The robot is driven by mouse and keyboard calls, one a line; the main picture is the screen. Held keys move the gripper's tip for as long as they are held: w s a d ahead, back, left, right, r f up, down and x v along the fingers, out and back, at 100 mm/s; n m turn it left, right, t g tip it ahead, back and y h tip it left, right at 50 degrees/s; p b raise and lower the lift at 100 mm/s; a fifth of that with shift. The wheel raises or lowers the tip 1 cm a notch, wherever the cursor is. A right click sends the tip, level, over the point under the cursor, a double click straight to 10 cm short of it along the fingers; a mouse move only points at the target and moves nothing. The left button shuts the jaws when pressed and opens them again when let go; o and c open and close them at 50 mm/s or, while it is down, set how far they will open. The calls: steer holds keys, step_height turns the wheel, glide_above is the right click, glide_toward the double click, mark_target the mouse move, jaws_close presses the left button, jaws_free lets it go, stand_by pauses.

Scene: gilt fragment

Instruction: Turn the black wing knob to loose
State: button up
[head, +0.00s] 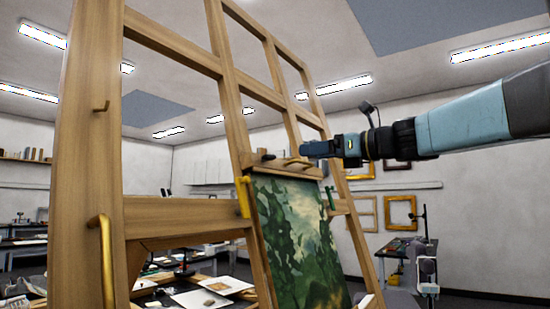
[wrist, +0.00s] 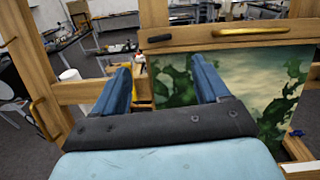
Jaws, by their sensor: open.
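A small black piece, likely the black wing knob (wrist: 160,38), sits on the wooden crossbar above the painting, left of a brass bar handle (wrist: 250,31). In the head view a dark piece, likely the same knob (head: 268,157), shows at the top of the painting. My gripper (head: 304,149) is at the right of it, near the crossbar. In the wrist view my gripper (wrist: 160,63) has its two blue fingers spread wide with nothing between them. The knob lies beyond the fingertips, and no contact shows. Its turned position is too small to tell.
A large wooden easel frame (head: 85,160) fills the left and middle. The painting (head: 295,240) stands in it, with a yellow fitting (head: 243,197) and a green fitting (head: 330,197) at its sides. A brass handle (head: 105,260) is on the near post. Work tables stand behind.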

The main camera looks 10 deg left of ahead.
mark_target(272, 157)
steer(key=x, duration=1.2)
steer(key=shift+w+a, duration=0.1)
steer(key=shift+a, duration=0.15)
steer(key=c, duration=1.1)
